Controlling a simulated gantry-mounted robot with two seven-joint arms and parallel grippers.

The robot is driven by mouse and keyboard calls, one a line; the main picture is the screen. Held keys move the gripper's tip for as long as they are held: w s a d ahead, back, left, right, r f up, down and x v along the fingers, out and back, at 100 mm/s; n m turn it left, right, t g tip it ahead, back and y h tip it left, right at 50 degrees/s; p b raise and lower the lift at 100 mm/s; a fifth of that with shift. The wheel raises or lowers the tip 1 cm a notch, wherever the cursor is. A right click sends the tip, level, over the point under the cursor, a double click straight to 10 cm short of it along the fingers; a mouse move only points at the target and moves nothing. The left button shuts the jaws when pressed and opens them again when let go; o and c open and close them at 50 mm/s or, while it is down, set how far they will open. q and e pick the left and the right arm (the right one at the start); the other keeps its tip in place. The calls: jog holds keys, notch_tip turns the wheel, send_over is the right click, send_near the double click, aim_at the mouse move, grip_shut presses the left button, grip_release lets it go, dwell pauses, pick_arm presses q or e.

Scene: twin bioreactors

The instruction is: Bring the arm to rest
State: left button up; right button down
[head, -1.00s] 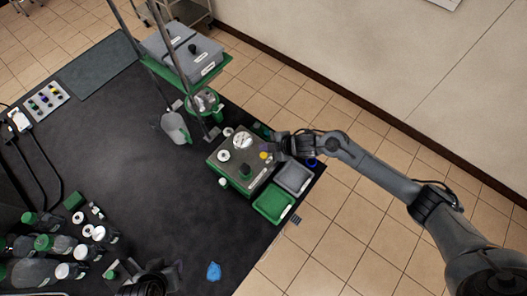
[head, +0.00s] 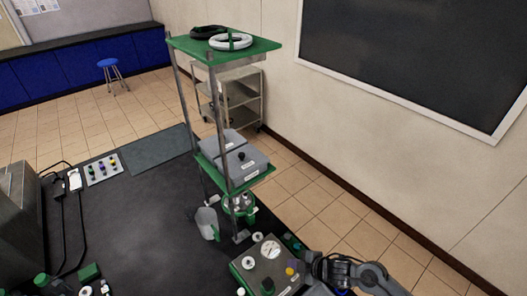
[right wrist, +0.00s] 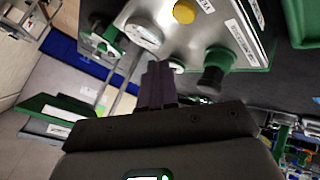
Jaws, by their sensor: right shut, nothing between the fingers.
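My right arm comes in from the lower right in the head view. Its gripper (head: 308,264) is at the right side of a grey control box with green edges (head: 252,262). In the right wrist view the two dark fingers (right wrist: 155,82) are together with nothing between them. They point toward the box's panel (right wrist: 215,30), which has a yellow knob (right wrist: 184,12) and a black knob on a green base (right wrist: 213,78). I cannot tell whether the fingertips touch the box. My left gripper is out of view.
A tall stand with a green top shelf (head: 182,44) and grey boxes (head: 243,163) on a lower shelf rises behind the control box. A jug (head: 206,222) stands beside it. The black table (head: 140,230) is clear in the middle.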

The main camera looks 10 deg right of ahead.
jog(key=shift+g, duration=0.4)
jog(key=s+f, duration=0.1)
jog(key=s+a+f+p, duration=0.1)
jog(key=s, duration=0.2)
jog(key=shift+s+a+f, duration=0.25)
jog(key=shift+f, duration=0.15)
jog(key=s+a+r+m+y+p, duration=0.1)
jog(key=s+a+r+m+p, duration=0.4)
jog(key=s+a, duration=0.65)
jog(key=s+d+r+m+g+h+p, duration=0.1)
jog(key=s+d+r+m+h+p, duration=0.1)
jog(key=s+d+r+m, duration=0.3)
jog(key=s+d+r+m+g+h+p, duration=0.1)
jog(key=s+d+r+m+h, duration=0.3)
jog(key=d+r, duration=0.6)
jog(key=s+d+m+p, duration=0.1)
jog(key=d, duration=0.2)
jog(key=shift+s+r+h, duration=0.25)
jog(key=shift+s+h, duration=0.05)
jog(key=shift+h, duration=0.1)
